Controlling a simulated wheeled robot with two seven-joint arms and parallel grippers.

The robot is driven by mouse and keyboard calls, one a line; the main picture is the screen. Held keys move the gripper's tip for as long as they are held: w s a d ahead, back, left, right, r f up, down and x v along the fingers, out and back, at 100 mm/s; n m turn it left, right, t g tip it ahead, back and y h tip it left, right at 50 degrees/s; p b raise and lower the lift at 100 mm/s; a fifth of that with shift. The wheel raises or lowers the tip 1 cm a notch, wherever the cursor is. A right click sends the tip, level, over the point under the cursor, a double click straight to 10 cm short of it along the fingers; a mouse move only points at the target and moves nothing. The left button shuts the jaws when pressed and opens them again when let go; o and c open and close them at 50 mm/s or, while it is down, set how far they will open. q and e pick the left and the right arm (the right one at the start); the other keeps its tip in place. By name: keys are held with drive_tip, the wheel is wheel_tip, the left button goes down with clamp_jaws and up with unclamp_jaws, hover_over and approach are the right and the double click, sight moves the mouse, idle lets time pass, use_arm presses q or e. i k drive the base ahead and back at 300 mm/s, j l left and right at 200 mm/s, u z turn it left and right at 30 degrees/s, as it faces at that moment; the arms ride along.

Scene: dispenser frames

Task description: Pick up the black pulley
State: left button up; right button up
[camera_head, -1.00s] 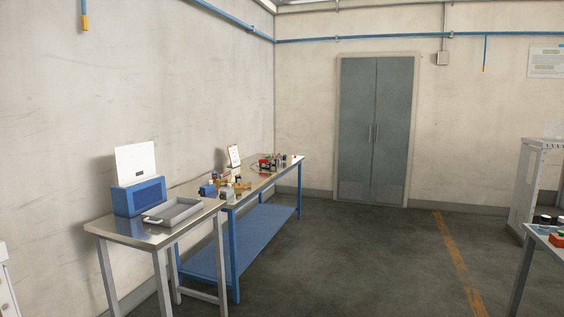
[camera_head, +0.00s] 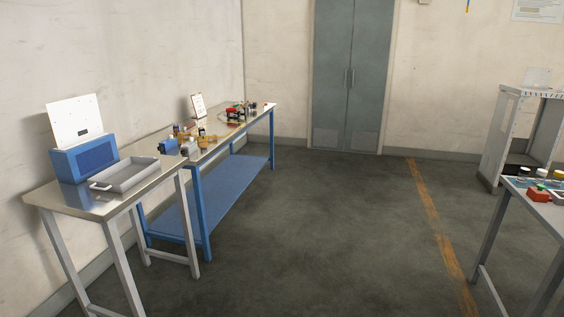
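I cannot make out the black pulley for certain. Small dark items (camera_head: 251,106) lie among other parts on the long blue-legged workbench (camera_head: 223,131) at the left. More small dark items (camera_head: 517,172) sit near the table at the right edge. All of these are too small and far away to identify. Neither of my grippers shows in the head view.
A nearer metal table (camera_head: 100,204) holds a blue box (camera_head: 84,158) and a grey tray (camera_head: 128,175). A grey table (camera_head: 545,212) with a red item (camera_head: 538,195) and a white cabinet (camera_head: 497,140) stand at the right. The floor (camera_head: 330,230) between is clear.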

sight(252, 107)
drive_tip(key=i+z, duration=0.25)
drive_tip(key=i, duration=5.45)
drive_tip(key=j, duration=0.1)
